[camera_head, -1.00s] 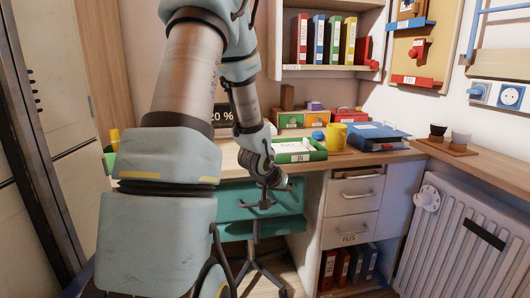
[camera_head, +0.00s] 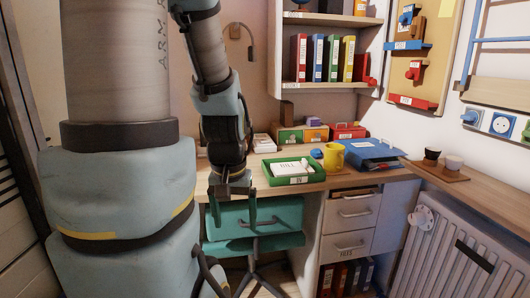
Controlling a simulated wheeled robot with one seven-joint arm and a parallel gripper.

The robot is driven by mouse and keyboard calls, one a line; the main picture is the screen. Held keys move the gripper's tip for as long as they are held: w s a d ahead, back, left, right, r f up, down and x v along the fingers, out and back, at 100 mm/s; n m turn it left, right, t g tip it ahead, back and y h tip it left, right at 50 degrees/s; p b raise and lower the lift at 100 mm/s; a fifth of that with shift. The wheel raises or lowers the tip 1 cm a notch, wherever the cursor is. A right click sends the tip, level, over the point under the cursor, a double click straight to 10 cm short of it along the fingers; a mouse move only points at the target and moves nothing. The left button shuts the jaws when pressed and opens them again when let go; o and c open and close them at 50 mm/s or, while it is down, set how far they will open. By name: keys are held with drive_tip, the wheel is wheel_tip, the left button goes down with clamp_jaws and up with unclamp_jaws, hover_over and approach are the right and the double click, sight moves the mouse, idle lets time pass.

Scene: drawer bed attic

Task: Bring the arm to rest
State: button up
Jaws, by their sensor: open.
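My arm rises on the left of the head view, bends over at the top and comes down to my gripper (camera_head: 233,213). The gripper points downward with its two fingers apart and nothing between them. It hangs in front of the desk's front edge, over the teal chair (camera_head: 262,222). It is left of the green tray (camera_head: 308,178), apart from it.
The desk holds the tray with white papers, a yellow mug (camera_head: 334,156) and a blue binder (camera_head: 368,152). Drawers (camera_head: 350,212) and a white radiator (camera_head: 455,240) stand at right. A shelf with several binders (camera_head: 318,58) hangs above. Open floor is barely visible.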

wheel_tip(320, 180, up, 13)
drive_tip(key=p, duration=1.1)
